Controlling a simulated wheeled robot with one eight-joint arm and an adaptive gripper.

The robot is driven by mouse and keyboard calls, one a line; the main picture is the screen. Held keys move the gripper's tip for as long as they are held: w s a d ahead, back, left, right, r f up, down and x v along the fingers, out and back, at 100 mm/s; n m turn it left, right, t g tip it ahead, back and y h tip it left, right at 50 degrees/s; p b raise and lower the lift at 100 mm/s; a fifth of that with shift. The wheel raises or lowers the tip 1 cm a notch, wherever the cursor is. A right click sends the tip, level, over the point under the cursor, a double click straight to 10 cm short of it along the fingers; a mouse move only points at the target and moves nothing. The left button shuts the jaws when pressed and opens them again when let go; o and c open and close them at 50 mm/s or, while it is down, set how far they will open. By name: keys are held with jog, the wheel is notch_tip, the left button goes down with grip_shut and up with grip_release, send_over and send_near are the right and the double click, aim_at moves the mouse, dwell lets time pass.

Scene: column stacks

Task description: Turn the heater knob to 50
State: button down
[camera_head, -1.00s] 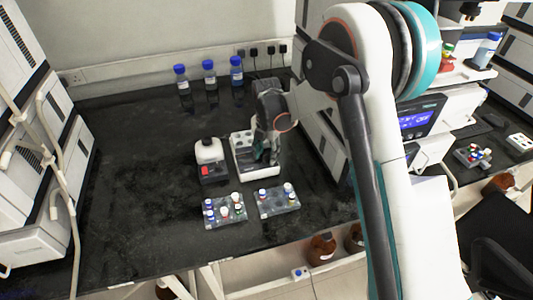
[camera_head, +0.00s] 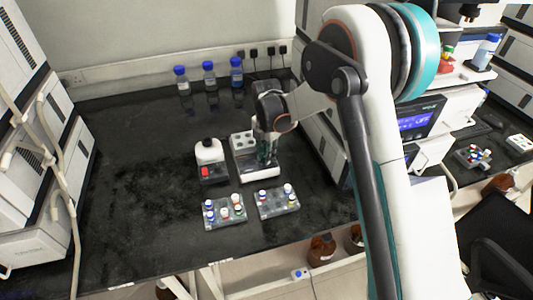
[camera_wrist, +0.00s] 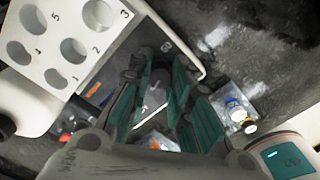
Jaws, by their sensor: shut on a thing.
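The heater (camera_head: 243,153) is a white block with numbered round holes, standing on the dark bench in the head view. In the wrist view its hole plate (camera_wrist: 98,42) fills the upper left. In the head view my gripper (camera_head: 266,150) is at the heater's right front; the knob is hidden there.
A white-topped device with a red part (camera_head: 209,165) stands just left of the heater. Two vial racks (camera_head: 222,222) (camera_head: 278,209) lie in front. Several blue-capped bottles (camera_head: 210,76) stand at the back. The bench's left part is clear.

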jog(key=m, duration=0.4)
jog(key=shift+m, duration=0.3)
jog(key=m, duration=0.3)
jog(key=shift+m, duration=0.4)
jog(key=m, duration=0.4)
jog(key=shift+p, duration=0.35)
jog(key=m, duration=0.8)
jog(key=shift+m, duration=0.3)
jog(key=m, duration=0.3)
jog(key=shift+m, duration=0.3)
jog(key=m, duration=0.4)
jog(key=shift+m, duration=2.2)
